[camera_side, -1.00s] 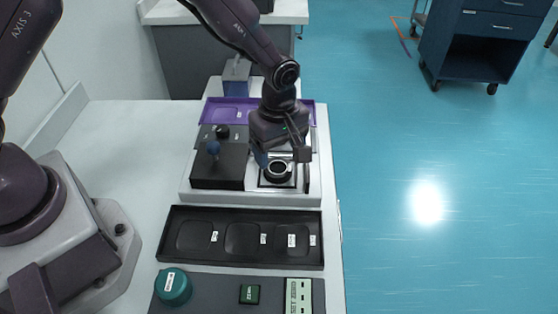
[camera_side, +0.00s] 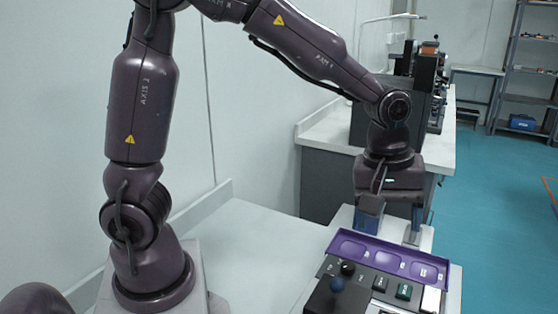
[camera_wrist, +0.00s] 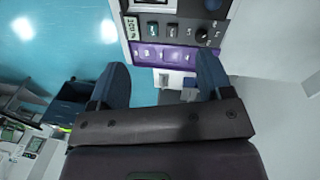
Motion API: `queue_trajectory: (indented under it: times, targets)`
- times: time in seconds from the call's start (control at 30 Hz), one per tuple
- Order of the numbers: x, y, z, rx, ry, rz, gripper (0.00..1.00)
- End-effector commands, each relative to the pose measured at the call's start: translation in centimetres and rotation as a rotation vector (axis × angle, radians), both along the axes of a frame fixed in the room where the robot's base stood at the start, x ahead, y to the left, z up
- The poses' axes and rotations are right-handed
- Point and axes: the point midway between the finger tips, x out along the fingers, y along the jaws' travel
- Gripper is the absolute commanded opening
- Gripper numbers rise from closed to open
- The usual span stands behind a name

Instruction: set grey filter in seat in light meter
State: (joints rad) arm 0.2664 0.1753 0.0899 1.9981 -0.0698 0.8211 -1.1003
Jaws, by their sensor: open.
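My gripper (camera_side: 392,228) is raised behind the purple tray, fingers pointing down and spread. In the wrist view my gripper (camera_wrist: 163,75) is open, with nothing held between its blue fingers. Part of the light meter shows at the bottom of the side view: a black housing (camera_side: 328,301) with a blue ball knob. A light frame around a dark area (camera_wrist: 150,4) is cut off at the wrist view's top; I cannot tell whether it is the seat. I cannot make out the grey filter in either current view.
The purple tray (camera_side: 352,236) has several labelled compartments and lies in front of my gripper; it also shows in the wrist view (camera_wrist: 140,46). A button panel (camera_side: 364,288) adjoins it. The white bench top (camera_side: 245,262) is clear at left. Dark equipment stands on a bench behind.

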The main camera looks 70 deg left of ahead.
Motion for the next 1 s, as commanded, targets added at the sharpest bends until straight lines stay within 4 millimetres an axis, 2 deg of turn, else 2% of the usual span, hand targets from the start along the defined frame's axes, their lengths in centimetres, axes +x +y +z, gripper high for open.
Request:
queue_trajectory:
  times: [0.03, 0.2, 0.33, 0.5, 0.7, 1.0]
  targets:
    - [-1.5, 1.1, 2.1, 0.003, -0.046, -0.078, 0.72]
    - [-6.8, 3.9, 6.5, 0.075, -0.179, -0.383, 0.72]
    - [-10.9, 5.6, 8.2, 0.169, -0.267, -0.600, 0.72]
    - [-14.8, 6.8, 8.7, 0.291, -0.331, -0.808, 0.72]
    - [-16.4, 7.3, 8.6, 0.355, -0.353, -0.904, 0.72]
    - [-16.4, 7.3, 8.6, 0.357, -0.353, -0.910, 0.72]
